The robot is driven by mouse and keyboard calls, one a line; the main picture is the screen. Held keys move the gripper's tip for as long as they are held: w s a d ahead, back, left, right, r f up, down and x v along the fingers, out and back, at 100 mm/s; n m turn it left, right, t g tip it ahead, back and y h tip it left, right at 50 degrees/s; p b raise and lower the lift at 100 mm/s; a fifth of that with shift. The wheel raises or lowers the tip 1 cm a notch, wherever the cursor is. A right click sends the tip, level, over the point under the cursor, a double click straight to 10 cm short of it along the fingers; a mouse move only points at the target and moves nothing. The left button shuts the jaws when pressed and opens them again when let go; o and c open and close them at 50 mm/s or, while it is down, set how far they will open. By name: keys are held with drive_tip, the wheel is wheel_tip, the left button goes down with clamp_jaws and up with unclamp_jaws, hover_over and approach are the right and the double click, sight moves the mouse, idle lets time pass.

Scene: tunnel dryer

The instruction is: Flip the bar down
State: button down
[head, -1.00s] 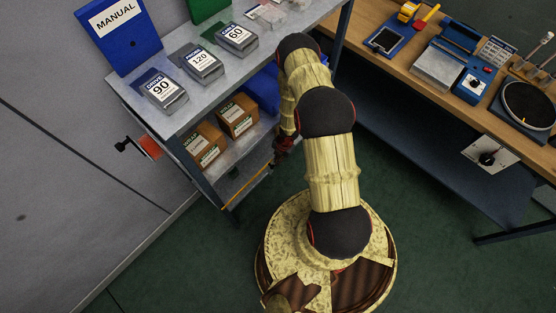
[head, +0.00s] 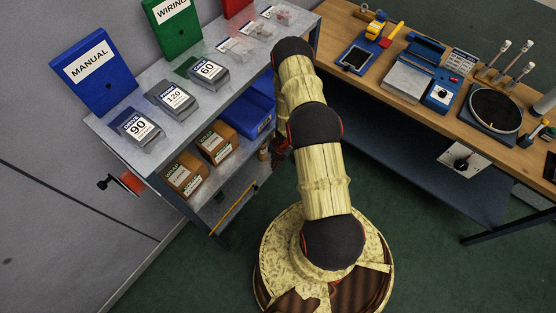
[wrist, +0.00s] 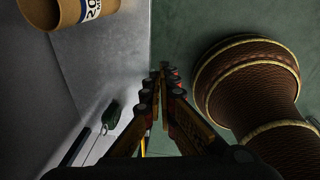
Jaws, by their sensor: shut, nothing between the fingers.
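A thin yellow-orange bar (head: 232,210) runs on a slant along the front of the lower part of the shelf unit, roughly parallel to the shelf edge. My gripper (head: 280,152) is beyond the bar's upper right end, apart from it in the head view and partly hidden by my arm. In the wrist view my gripper (wrist: 160,75) has its fingers together with nothing between them. A small piece of yellow, likely the bar (wrist: 145,144), shows low behind the fingers. Most of the bar is hidden there.
The grey shelf unit (head: 110,125) holds boxes, brown cartons (head: 185,172) and a blue bin (head: 246,116). A brown roll (wrist: 55,12) stands left of my fingers. A wooden workbench (head: 395,75) with tools stands at the right.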

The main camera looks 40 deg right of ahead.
drive_tip(key=shift+w+d+r+p, duration=0.1)
drive_tip(key=shift+d+r+p, duration=0.1)
drive_tip(key=shift+d, duration=0.35)
drive_tip(key=shift+w+d+r+p, duration=0.1)
drive_tip(key=shift+d+r, duration=0.05)
drive_tip(key=shift+d, duration=0.4)
